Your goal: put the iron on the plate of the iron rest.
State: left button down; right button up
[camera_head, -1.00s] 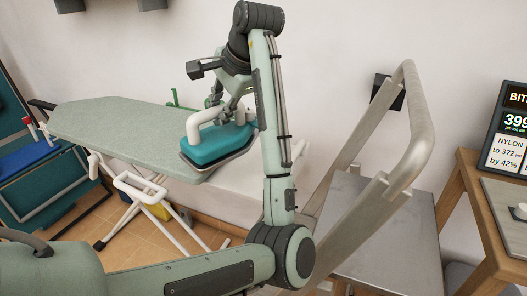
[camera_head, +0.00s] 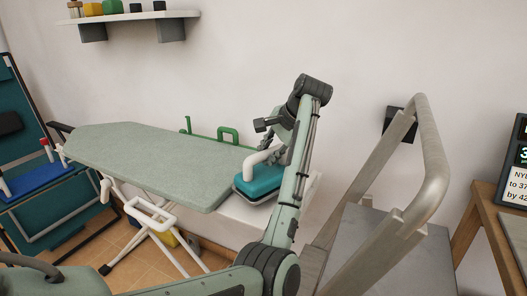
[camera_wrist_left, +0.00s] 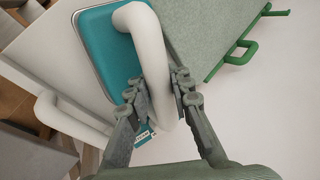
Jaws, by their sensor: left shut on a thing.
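The iron has a teal body (camera_head: 262,181) and a thick white handle. A white plate (camera_head: 240,211), which looks like the iron rest, extends from the board's right end, partly hidden by the iron and my arm. I cannot tell whether the iron touches it. My right gripper is out of view.
Green loops (camera_head: 229,132) stand along the board's far edge. A step ladder (camera_head: 430,180) with a tall rail is close on the right. A wooden table (camera_head: 480,228) stands farther right. A wall shelf (camera_head: 130,17) holds small items.

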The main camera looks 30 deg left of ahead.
aim_at(264, 169)
pick_arm(q)
notch_tip(264, 169, down, 2)
jog(key=shift+f, duration=0.5)
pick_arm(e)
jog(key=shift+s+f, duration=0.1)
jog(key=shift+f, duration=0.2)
pick_arm(q)
jog(key=c, duration=1.4)
grip_release()
jog(key=shift+f, duration=0.15)
jog(key=shift+o, duration=0.2)
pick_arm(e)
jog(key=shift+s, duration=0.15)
